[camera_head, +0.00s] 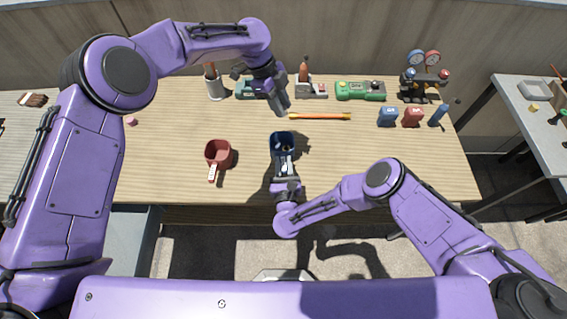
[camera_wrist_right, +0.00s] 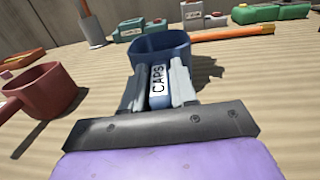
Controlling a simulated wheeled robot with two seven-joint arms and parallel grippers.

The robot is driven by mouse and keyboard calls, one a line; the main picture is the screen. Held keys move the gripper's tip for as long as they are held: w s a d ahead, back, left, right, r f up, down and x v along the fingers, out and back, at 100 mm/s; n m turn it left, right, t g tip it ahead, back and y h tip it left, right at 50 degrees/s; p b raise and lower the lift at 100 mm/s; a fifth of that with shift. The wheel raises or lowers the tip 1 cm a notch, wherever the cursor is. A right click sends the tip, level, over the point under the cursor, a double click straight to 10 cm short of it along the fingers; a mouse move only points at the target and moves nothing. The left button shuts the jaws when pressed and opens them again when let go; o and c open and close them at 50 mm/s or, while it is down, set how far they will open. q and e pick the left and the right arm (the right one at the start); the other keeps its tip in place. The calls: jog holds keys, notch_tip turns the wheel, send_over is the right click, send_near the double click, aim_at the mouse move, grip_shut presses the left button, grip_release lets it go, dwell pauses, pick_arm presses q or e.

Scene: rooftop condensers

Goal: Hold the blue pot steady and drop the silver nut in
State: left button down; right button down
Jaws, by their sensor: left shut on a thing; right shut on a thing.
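The blue pot (camera_head: 283,138) stands upright on the wooden table, near the front edge. My right gripper (camera_head: 285,168) is shut on the pot's handle, which carries a "CAPS" label (camera_wrist_right: 158,80) in the right wrist view. The pot's blue wall (camera_wrist_right: 165,46) rises just beyond the fingers there. My left gripper (camera_head: 281,107) points down above the table, behind the pot and apart from it. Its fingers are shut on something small. The silver nut cannot be made out; it is hidden between those fingers or too small to see.
A red pot (camera_head: 218,152) stands left of the blue pot. An orange-yellow rod (camera_head: 320,116) lies behind it on the right. A green box (camera_head: 360,91), gauges (camera_head: 424,75) and small blue and red blocks (camera_head: 412,117) line the back right. The table right of the pot is clear.

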aim_at(281, 133)
jog(key=shift+f, duration=0.35)
jog(key=c, duration=0.8)
grip_release()
jog(key=shift+c, duration=0.4)
jog(key=c, duration=0.8)
jog(key=shift+c, duration=0.2)
pick_arm(q)
jog(key=shift+f+n+t, duration=0.25)
jog(key=shift+f+n, duration=0.5)
jog(key=shift+f, duration=1.55)
jog(key=shift+f+n+t, duration=0.3)
jog(key=shift+f+n, duration=0.4)
jog(key=shift+f, duration=1.55)
jog(key=shift+f+n+t, duration=0.25)
jog(key=shift+f+n, duration=0.5)
jog(key=shift+f, duration=1.55)
